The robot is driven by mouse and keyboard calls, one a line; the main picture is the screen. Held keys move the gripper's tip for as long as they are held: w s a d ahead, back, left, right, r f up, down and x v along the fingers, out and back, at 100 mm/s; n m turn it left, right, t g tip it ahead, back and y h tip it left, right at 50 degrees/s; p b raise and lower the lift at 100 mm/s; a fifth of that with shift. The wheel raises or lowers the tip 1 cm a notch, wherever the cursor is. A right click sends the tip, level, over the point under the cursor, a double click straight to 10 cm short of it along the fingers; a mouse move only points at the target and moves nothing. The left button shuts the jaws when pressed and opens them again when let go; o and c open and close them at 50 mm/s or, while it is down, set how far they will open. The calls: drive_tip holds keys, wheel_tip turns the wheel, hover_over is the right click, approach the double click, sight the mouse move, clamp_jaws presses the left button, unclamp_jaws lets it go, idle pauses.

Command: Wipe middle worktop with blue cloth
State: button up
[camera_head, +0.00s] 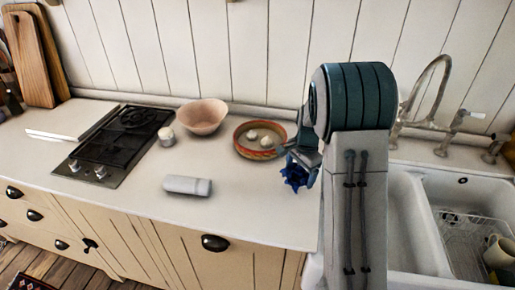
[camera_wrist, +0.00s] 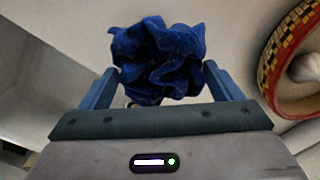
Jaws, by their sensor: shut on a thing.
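The blue cloth (camera_head: 295,175) is bunched up in my gripper (camera_head: 304,160) at the right end of the white worktop (camera_head: 240,206), just left of the sink. In the wrist view the crumpled cloth (camera_wrist: 158,58) sits between the two fingers of my gripper (camera_wrist: 157,82), which are shut on it. I cannot tell whether the cloth touches the worktop. My arm hides part of the worktop's right end.
A patterned bowl (camera_head: 261,153) with pale round things stands just left of the cloth. A pink bowl (camera_head: 202,116), a small white pot (camera_head: 167,136) and a grey-white cylinder (camera_head: 187,186) stand or lie farther left, near the hob (camera_head: 121,143). The sink (camera_head: 405,215) is at right.

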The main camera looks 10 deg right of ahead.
wheel_tip(320, 180, up, 3)
drive_tip(key=shift+w+a+r+p, duration=0.1)
drive_tip(key=shift+w+a+p, duration=0.05)
drive_tip(key=shift+p, duration=0.75)
drive_tip(key=shift+r+p, duration=0.4)
drive_tip(key=shift+r, duration=0.35)
